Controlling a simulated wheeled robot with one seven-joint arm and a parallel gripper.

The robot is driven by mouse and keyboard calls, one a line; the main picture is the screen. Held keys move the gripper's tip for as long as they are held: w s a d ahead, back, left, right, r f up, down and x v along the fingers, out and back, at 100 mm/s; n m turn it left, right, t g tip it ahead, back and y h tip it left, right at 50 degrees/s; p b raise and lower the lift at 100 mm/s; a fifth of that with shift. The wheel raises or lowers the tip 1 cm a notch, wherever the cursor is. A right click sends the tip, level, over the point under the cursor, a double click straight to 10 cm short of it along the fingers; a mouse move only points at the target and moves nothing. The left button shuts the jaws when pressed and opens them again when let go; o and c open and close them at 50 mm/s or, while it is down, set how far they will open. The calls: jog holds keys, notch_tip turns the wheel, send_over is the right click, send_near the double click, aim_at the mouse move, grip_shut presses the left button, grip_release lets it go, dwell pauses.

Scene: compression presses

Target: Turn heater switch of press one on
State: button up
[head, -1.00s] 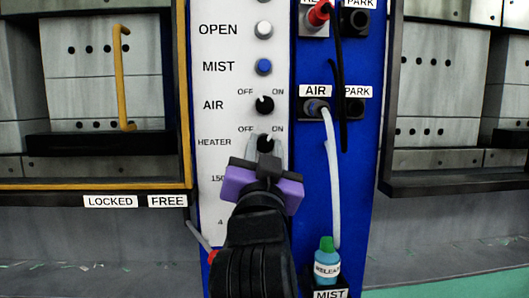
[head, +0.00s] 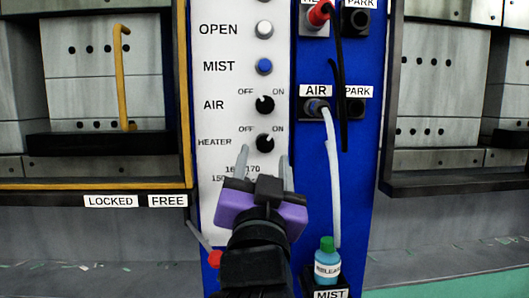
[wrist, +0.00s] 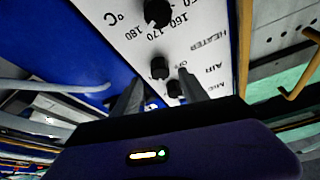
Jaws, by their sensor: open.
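The heater switch (head: 265,143) is a round black knob on the white panel, beside the HEATER label and below its OFF and ON marks. Its pale mark seems to point to the upper right, toward ON, but it is small. My gripper (head: 263,157) is open and empty, its two grey fingers just below the knob in the head view and apart from it. In the wrist view, the picture is turned over; the heater knob (wrist: 160,68) shows beyond and between the open fingers (wrist: 160,90). My gripper hides the lower panel in the head view.
The AIR knob (head: 265,104) and the blue MIST button (head: 264,66) sit above the heater switch. A temperature dial (wrist: 157,12) shows in the wrist view. A white hose (head: 333,170) hangs to the right, above a release bottle (head: 327,262). A red-ended lever (head: 214,258) is at lower left.

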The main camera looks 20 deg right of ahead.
jog(key=shift+v, duration=1.65)
jog(key=shift+r, duration=0.1)
jog(key=s+a+n+t+y, duration=0.2)
jog(key=a+n+t+y, duration=0.2)
jog(key=a+n+y, duration=0.25)
jog(key=s+f+n+g+y, duration=0.1)
jog(key=s+f+n+y, duration=0.25)
jog(key=f, duration=0.55)
jog(key=s+f+n+g+y, duration=0.1)
jog(key=s+f+n+y, duration=0.25)
jog(key=f, duration=0.55)
jog(key=s+d+f+m+g+h, duration=0.25)
jog(key=s+d+f+g, duration=0.2)
jog(key=s+f, duration=0.8)
jog(key=s+d+f+m+g+h, duration=0.25)
jog(key=s+d+f, duration=0.25)
jog(key=s+f, duration=0.8)
notch_tip(320, 180, up, 21)
jog(key=s+p, duration=0.2)
jog(key=p, duration=1.6)
jog(key=shift+s+r+g+y, duration=0.2)
jog(key=shift+s+g+y, duration=0.1)
jog(key=shift+s+y, duration=0.05)
jog(key=shift+d, duration=0.15)
